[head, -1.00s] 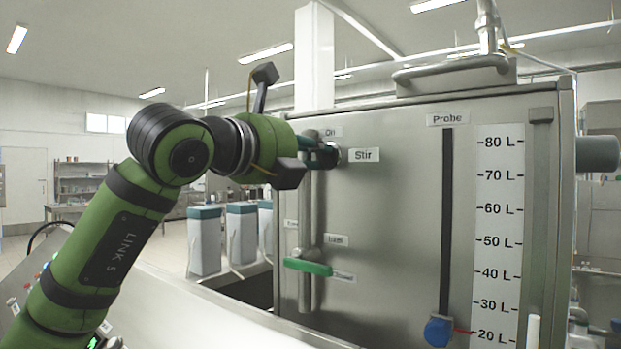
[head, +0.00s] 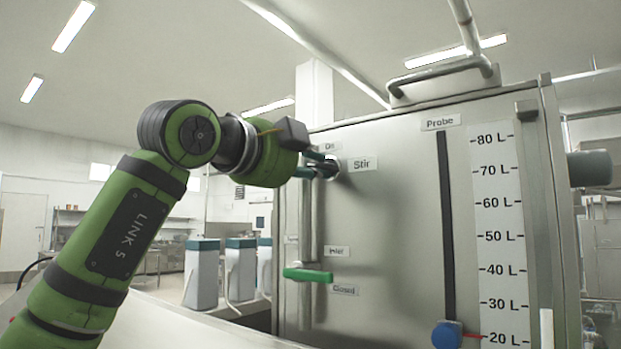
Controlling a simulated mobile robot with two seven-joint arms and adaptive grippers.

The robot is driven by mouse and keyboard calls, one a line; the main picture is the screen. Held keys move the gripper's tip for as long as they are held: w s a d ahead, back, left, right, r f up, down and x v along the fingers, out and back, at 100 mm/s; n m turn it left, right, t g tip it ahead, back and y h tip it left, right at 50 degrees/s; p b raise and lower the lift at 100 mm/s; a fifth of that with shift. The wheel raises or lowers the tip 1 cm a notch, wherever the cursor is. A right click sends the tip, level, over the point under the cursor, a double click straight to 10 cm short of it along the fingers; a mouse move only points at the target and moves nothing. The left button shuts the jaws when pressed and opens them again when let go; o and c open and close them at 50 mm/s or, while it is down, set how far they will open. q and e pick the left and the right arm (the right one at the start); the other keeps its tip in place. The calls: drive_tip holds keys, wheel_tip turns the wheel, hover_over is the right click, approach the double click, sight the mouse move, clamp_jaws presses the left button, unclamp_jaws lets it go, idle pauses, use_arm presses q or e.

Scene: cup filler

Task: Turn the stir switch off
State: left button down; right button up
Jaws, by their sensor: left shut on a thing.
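The stir switch (head: 332,165) is a round dark knob with a metal rim on the steel tank's front, beside the "Stir" label (head: 362,164). An "On" label (head: 329,147) sits just above it. My left gripper (head: 322,168) reaches it from the left and is shut on the switch. The fingers cover much of the knob, so I cannot read its setting. My right gripper is out of view.
White containers with teal lids (head: 202,275) stand at the left.

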use_arm(q)
drive_tip(key=shift+n+b, duration=0.55)
drive_tip(key=shift+n, duration=0.55)
drive_tip(key=c, duration=1.1)
unclamp_jaws()
drive_tip(key=shift+c, duration=0.2)
drive_tip(key=v, duration=1.2)
